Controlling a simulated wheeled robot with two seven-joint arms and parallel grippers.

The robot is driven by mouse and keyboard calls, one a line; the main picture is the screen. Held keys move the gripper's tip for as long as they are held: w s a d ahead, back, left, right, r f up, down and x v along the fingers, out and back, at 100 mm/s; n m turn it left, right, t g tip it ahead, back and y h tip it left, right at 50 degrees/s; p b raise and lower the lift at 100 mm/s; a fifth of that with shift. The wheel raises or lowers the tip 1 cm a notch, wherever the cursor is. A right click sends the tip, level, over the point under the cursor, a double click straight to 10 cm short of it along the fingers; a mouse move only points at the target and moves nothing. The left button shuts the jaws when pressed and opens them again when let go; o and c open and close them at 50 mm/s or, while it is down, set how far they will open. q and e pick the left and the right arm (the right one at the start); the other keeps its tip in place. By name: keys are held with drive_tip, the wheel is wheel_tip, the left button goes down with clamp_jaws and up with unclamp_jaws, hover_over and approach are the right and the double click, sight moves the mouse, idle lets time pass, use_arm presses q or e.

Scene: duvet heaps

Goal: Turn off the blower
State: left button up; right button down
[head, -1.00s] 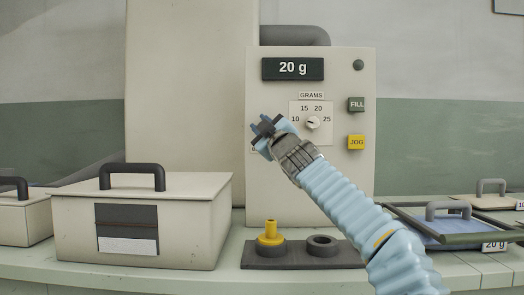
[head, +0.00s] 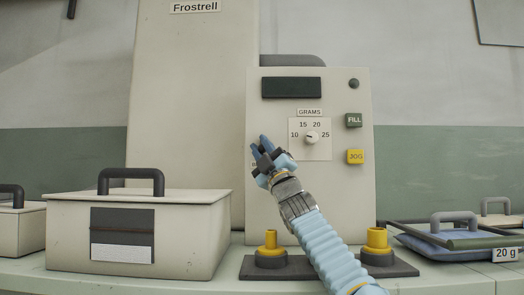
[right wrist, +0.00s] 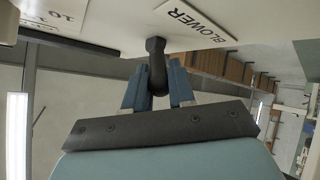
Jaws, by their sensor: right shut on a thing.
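The blower switch is a small black lever (right wrist: 157,66) on the machine's pale front panel (head: 345,195), beside a white label reading BLOWER (right wrist: 195,20). In the right wrist view the lever stands between the two blue fingers of my right gripper (right wrist: 158,92), which is shut on it. In the head view my right gripper (head: 266,158) is at the panel's left side, below and left of the grams dial (head: 311,137), and hides the lever. The machine's display (head: 291,87) is dark and blank. My left gripper is not in view.
A green FILL button (head: 353,120) and yellow JOG button (head: 355,157) are on the panel's right. Yellow-topped pieces (head: 270,241) stand on a dark base below. A lidded box (head: 180,230) is at left, and a tray with a blue bag (head: 450,248) at right.

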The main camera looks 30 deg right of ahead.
idle(0.3)
drive_tip(key=c, duration=1)
unclamp_jaws()
drive_tip(key=shift+f, duration=0.1)
drive_tip(key=shift+s+f, duration=0.4)
drive_tip(key=shift+s, duration=0.1)
drive_tip(key=s+f, duration=0.1)
drive_tip(key=s, duration=0.8)
drive_tip(key=s+f, duration=0.1)
drive_tip(key=s, duration=0.4)
drive_tip(key=shift+s+d+f, duration=0.2)
drive_tip(key=shift+d+f, duration=0.1)
drive_tip(key=shift+d, duration=0.05)
